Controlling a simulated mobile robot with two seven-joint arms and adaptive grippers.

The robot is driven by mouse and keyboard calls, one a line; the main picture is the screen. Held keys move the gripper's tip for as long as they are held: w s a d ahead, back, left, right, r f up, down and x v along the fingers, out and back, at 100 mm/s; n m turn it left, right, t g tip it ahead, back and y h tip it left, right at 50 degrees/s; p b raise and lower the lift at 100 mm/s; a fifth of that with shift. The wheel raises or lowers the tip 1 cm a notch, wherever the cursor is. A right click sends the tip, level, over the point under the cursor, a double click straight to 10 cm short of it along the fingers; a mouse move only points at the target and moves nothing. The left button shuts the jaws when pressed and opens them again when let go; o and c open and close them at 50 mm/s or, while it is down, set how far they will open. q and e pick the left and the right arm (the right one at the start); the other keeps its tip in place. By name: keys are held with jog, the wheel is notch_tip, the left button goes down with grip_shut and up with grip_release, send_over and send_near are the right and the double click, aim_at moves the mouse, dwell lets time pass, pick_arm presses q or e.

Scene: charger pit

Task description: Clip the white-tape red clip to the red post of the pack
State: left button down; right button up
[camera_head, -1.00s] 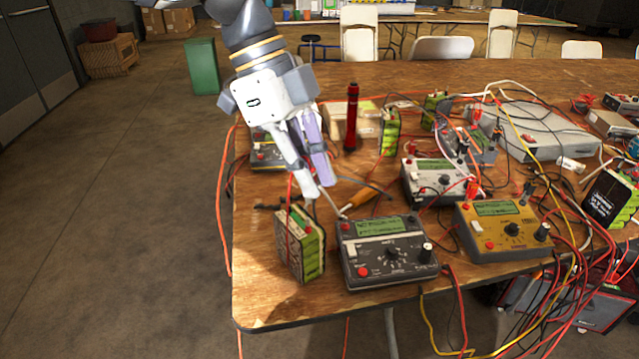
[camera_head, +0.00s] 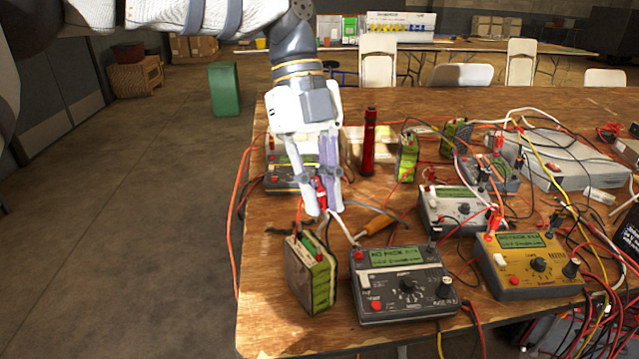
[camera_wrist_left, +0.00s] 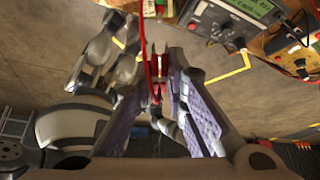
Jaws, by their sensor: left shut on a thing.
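My left gripper (camera_head: 322,207) points down in the head view, just above and behind the pack's top. It is shut on a red clip (camera_head: 320,192). In the wrist view the red clip (camera_wrist_left: 155,91) sits between the fingers with a red lead running up from it. The green-and-cream pack (camera_head: 312,274) stands upright at the table's near left, apart from the clip. Thin red and black leads show at its top; its posts are too small to tell clearly.
A black charger (camera_head: 403,283) stands right of the pack, with a yellow charger (camera_head: 528,262) further right. A red torch-like cylinder (camera_head: 368,142) stands behind. Loose leads cross the wooden table (camera_head: 270,318); its front left corner is clear.

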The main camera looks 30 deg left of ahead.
pick_arm(q)
jog(key=shift+f, duration=3)
jog(key=shift+f, duration=0.2)
jog(key=c, duration=1.5)
grip_release()
jog(key=shift+c, duration=0.2)
jog(key=shift+o, duration=1.1)
